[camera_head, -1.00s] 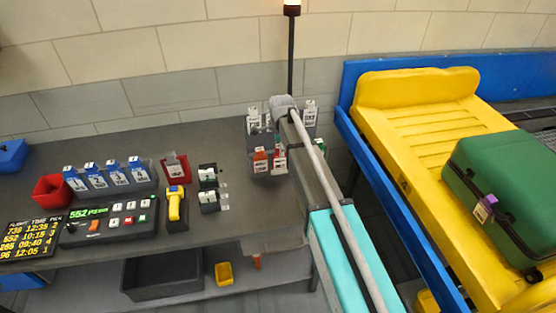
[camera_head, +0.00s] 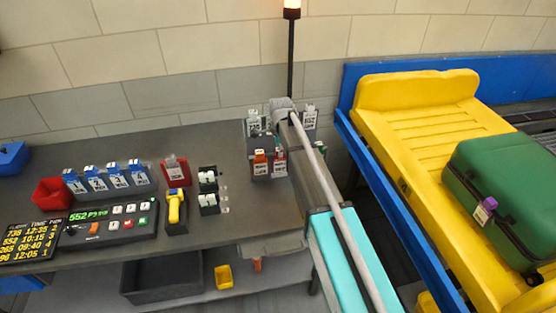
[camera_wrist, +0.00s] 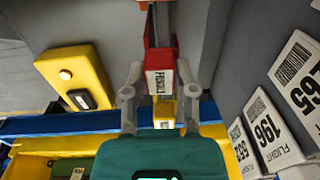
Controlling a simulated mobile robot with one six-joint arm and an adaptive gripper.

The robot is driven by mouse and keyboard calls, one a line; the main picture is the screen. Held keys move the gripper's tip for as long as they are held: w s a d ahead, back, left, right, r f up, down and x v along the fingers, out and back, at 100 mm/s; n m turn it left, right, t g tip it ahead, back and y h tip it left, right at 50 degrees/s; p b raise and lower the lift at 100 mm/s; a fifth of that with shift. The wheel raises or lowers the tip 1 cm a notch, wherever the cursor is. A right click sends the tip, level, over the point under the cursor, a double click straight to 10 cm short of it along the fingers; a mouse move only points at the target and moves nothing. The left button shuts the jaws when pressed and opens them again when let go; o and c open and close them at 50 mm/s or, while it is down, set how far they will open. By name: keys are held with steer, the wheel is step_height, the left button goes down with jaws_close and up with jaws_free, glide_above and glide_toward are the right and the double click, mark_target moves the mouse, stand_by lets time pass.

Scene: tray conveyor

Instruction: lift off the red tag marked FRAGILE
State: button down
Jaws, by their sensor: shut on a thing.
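The red tag (camera_wrist: 160,58) with a white label reading FRAGILE hangs at a metal strip near the top middle of the wrist view. My gripper (camera_wrist: 159,76) has one grey finger on each side of the tag and is shut on it. My arm hides the gripper there. A small yellow piece (camera_wrist: 163,107) shows below the red tag in the wrist view.
White FLIGHT tags (camera_wrist: 265,130) stand close at right in the wrist view. A yellow box with a lit button (camera_wrist: 75,77) is at left. A green suitcase (camera_head: 508,195) lies on a yellow tray (camera_head: 420,85) on the blue-edged conveyor. A control panel (camera_head: 110,222) is on the desk.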

steer(key=shift+r, duration=0.15)
steer(key=shift+s+r+p, duration=0.15)
steer(key=shift+r+p, duration=0.15)
steer(key=shift+p, duration=0.15)
step_height(320, 180, up, 7)
steer(key=p, duration=0.6)
steer(key=shift+f+p, duration=0.1)
steer(key=shift+p, duration=0.3)
steer(key=s+d, duration=0.2)
steer(key=s, duration=0.7)
steer(key=s+d, duration=0.3)
steer(key=s, duration=0.7)
steer(key=shift+d+f+b, duration=0.25)
steer(key=shift+f+b, duration=0.1)
steer(key=shift+r, duration=0.2)
step_height(320, 180, up, 6)
steer(key=p, duration=0.6)
steer(key=shift+p, duration=0.3)
